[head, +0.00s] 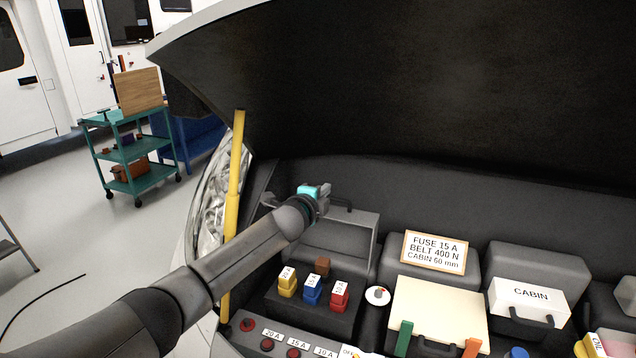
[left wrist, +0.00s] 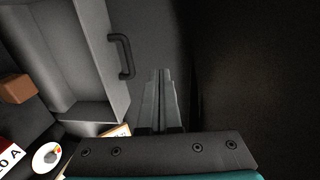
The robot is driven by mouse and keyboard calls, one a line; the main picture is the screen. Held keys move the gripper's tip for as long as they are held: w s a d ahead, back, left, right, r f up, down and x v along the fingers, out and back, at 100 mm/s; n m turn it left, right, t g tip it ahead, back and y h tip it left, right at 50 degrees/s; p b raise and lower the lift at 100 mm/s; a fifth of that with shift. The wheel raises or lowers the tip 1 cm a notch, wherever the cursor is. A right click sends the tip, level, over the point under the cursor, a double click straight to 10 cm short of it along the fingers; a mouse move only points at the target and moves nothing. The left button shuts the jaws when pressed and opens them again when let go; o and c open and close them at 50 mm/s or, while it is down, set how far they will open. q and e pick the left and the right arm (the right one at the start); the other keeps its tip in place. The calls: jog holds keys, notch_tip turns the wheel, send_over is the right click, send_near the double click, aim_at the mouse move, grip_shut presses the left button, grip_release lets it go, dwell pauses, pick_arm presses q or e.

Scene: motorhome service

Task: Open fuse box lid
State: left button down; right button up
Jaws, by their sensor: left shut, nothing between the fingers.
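The fuse box lid (head: 345,232) is a grey panel standing raised behind the fuse box, with a dark handle (head: 342,206) at its upper edge. In the left wrist view the lid (left wrist: 92,55) and its handle (left wrist: 124,57) are left of the fingers. Below the lid, the open box shows a brown block (head: 322,267) and yellow (head: 287,283), blue (head: 312,291) and red (head: 339,296) fuses. My left gripper (head: 325,192) is at the lid's upper edge beside the handle. Its fingers (left wrist: 159,75) are shut and empty, apart from the handle. My right gripper is not in view.
The raised hood (head: 420,90) hangs over the bay. A yellow rod (head: 235,185) stands at its left side. A fuse sign (head: 435,252), a cream-coloured panel (head: 438,308) and a CABIN box (head: 530,296) are to the right. A teal cart (head: 133,152) stands on the floor behind.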

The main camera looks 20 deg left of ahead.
pick_arm(q)
jog(key=shift+s+r+p, duration=0.2)
jog(key=shift+s+r, duration=0.6)
jog(key=shift+s, duration=0.2)
jog(key=shift+s+r+p, duration=0.15)
jog(key=shift+s+r, duration=0.6)
jog(key=shift+s, duration=0.2)
jog(key=shift+d, duration=0.1)
